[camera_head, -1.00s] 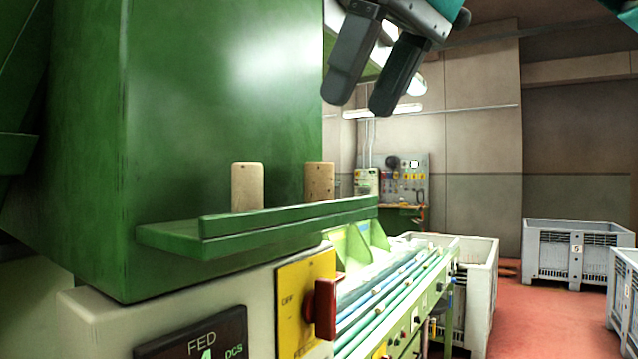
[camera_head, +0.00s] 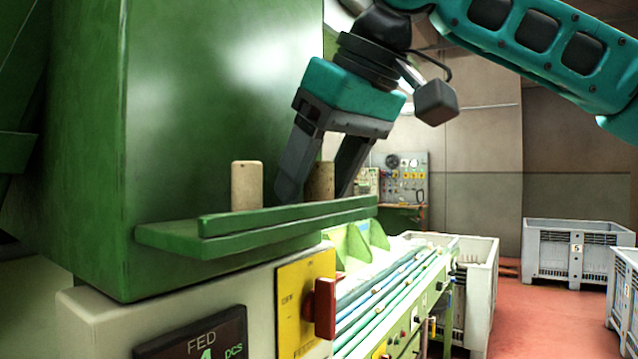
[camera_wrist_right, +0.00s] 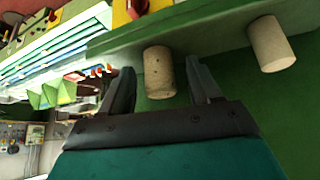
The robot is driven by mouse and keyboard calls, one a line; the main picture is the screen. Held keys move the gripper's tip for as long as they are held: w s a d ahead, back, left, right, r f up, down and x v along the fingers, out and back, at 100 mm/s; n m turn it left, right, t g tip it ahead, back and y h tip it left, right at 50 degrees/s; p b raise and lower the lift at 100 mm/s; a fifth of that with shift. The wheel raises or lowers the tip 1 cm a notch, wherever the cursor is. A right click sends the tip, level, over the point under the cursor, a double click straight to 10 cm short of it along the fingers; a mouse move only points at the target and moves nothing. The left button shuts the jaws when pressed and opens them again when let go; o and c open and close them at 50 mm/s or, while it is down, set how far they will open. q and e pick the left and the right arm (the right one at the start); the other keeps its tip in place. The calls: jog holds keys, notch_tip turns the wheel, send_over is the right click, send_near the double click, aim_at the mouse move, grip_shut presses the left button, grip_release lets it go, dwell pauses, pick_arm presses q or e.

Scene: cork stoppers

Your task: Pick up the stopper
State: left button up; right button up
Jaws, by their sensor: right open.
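Two cork stoppers stand upright on the green ledge (camera_head: 160,238) of the green machine. The right stopper (camera_head: 321,182) is partly hidden by my right gripper. My right gripper (camera_head: 312,198) is open, with its fingers pointing down on either side of that stopper. In the right wrist view, the same stopper (camera_wrist_right: 159,72) lies between the two open fingers (camera_wrist_right: 160,85), with gaps on both sides. The left stopper (camera_head: 247,186) stands apart from the gripper, and it shows at the upper right of the wrist view (camera_wrist_right: 271,43). My left gripper is not in view.
A raised green lip (camera_head: 290,216) runs along the front of the ledge. Below it are a yellow panel with a red switch (camera_head: 325,308) and a counter display (camera_head: 190,335). The green machine wall (camera_head: 220,90) rises behind the stoppers. Grey crates (camera_head: 570,250) stand far right.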

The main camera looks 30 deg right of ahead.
jog(key=shift+c, duration=0.3)
jog(key=c, duration=1)
jog(key=shift+r, duration=0.15)
